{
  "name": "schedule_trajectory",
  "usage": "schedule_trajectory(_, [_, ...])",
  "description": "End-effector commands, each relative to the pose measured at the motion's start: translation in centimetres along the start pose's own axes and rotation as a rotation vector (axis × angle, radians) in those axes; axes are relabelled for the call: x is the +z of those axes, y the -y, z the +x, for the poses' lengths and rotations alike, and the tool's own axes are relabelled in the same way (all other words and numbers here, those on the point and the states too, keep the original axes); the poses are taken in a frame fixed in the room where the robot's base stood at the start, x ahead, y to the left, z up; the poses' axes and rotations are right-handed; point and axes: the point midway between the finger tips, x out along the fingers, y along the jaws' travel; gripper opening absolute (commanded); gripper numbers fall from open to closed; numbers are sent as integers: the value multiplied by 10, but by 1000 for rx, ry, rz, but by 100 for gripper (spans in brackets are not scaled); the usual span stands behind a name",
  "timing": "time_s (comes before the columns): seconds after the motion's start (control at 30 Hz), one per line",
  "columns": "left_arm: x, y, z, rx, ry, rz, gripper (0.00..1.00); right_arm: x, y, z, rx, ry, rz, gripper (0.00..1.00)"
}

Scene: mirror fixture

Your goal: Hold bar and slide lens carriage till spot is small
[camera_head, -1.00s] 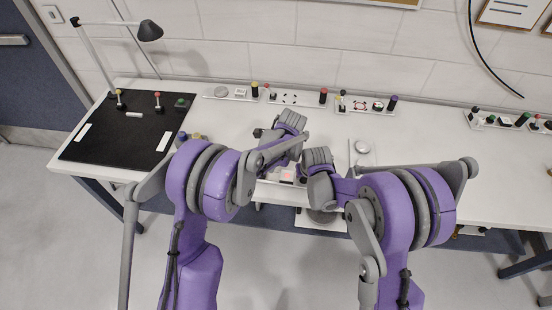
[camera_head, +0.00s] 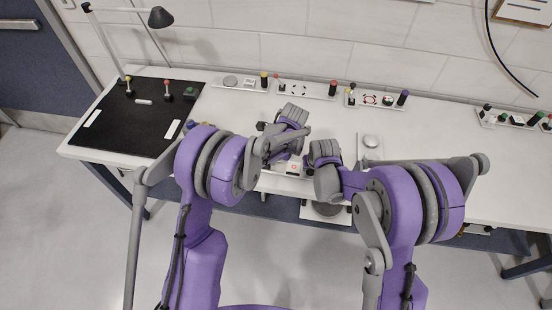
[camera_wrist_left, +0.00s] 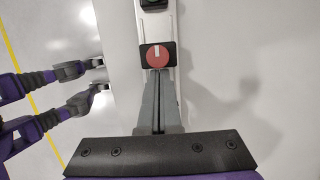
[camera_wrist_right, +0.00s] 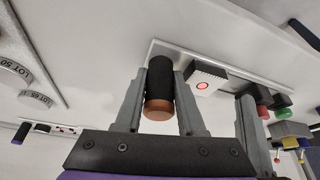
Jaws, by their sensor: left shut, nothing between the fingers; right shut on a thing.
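A white rail-like bar (camera_wrist_right: 225,60) carries a black cylinder (camera_wrist_right: 158,75) with a copper end and a white block (camera_wrist_right: 205,82) with a red ring mark. The block also shows in the head view (camera_head: 292,168). My right gripper (camera_wrist_right: 161,85) is shut on the black cylinder, one finger on each side. My left gripper (camera_wrist_left: 160,75) is shut and empty, its tips just at a red dial (camera_wrist_left: 157,55) with a white mark; contact cannot be told. In the head view my left gripper (camera_head: 266,130) is partly hidden by its arm. I cannot identify the lens carriage.
A black mat (camera_head: 125,120) lies at the table's left, under a lamp (camera_head: 160,17). Several small fixtures (camera_head: 305,90) line the back edge; another (camera_head: 515,118) stands at the right. White table (camera_head: 440,130) is clear at right.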

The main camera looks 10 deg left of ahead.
Motion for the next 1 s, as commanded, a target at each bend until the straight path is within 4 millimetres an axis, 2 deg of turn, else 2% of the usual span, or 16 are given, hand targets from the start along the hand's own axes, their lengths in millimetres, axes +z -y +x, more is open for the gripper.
schedule_trajectory(0.17, [0,0,-16,0,0,2,0,0,0,0,1,-1,0,0])
schedule_trajectory(0.4, [0,0,-63,0,0,1,0,0,0,0,1,-1,0,0])
schedule_trajectory(0.6, [0,0,-91,0,0,1,0,0,0,0,1,-1,0,0])
schedule_trajectory(0.73, [0,0,-99,0,0,1,0,0,0,0,0,-1,0,0])
schedule_trajectory(1.0, [0,0,-100,0,0,0,0,0,0,0,0,-1,0,0])
